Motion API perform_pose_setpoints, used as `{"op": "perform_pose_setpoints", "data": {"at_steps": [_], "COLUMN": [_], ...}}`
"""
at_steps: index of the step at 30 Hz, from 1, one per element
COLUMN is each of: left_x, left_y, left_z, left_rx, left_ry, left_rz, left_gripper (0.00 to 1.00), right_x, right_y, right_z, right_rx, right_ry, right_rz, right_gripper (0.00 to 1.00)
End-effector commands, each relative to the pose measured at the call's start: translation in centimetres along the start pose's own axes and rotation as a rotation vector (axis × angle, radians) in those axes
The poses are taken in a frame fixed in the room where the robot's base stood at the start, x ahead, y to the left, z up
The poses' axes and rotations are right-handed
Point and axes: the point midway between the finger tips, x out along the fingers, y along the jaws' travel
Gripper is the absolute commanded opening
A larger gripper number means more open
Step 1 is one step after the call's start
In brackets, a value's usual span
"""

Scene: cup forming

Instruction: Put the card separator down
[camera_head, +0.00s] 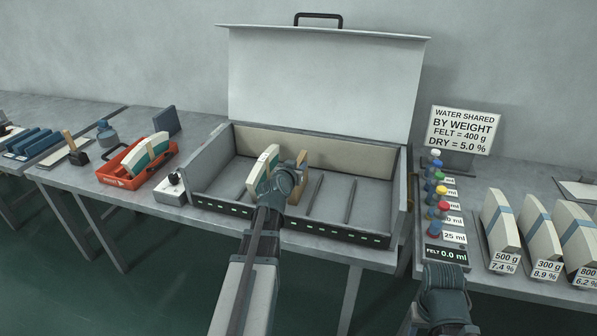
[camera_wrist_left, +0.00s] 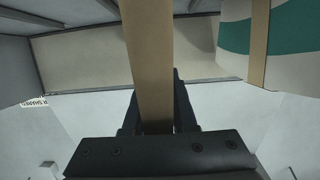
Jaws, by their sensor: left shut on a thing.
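The card separator is a tan upright strip (camera_head: 301,158), seen just right of my left gripper inside the open box (camera_head: 386,214). My left gripper (camera_head: 284,180) is shut on it. In the left wrist view the card separator (camera_wrist_left: 148,50) runs up between the dark fingers (camera_wrist_left: 155,112) and covers part of the box's wall. A white wedge-shaped stack with a teal stripe (camera_head: 260,165) stands in the box left of the card; it shows at the upper right of the wrist view (camera_wrist_left: 285,40). The card's lower end is hidden. My right gripper (camera_head: 443,288) is low at the right, its fingers not clear.
The box has low walls, thin dividers on its floor and a raised lid (camera_head: 320,85) behind. Its right half is empty. A red tray (camera_head: 122,180) with another wedge stands at left. Coloured-cap bottles (camera_head: 437,189) and labelled wedges (camera_head: 541,236) stand at right.

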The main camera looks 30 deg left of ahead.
Motion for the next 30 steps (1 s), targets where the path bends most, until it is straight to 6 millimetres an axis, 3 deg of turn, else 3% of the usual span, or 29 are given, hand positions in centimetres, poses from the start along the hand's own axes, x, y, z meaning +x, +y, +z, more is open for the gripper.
{"op": "perform_pose_setpoints", "data": {"at_steps": [9,10,15,30], "left_x": [0.08,0.07,0.04,-0.68], "left_y": [0.0,0.0,0.0,0.24], "left_z": [0.26,0.24,0.13,-0.29], "left_rx": [0.0,0.0,0.0,0.001], "left_ry": [0.0,0.0,0.0,0.0], "left_rz": [0.0,0.0,0.0,0.001], "left_gripper": [0.0,0.27,0.55,0.55], "right_x": [0.28,0.25,0.13,-0.47], "right_y": [-0.03,-0.02,-0.01,0.04], "right_z": [-0.02,-0.01,-0.01,0.04], "right_rx": [0.0,0.0,0.0,0.0], "right_ry": [0.0,0.0,0.0,0.0], "right_rz": [0.0,0.0,0.0,0.0], "right_gripper": [0.5,0.5,0.5,0.5]}}
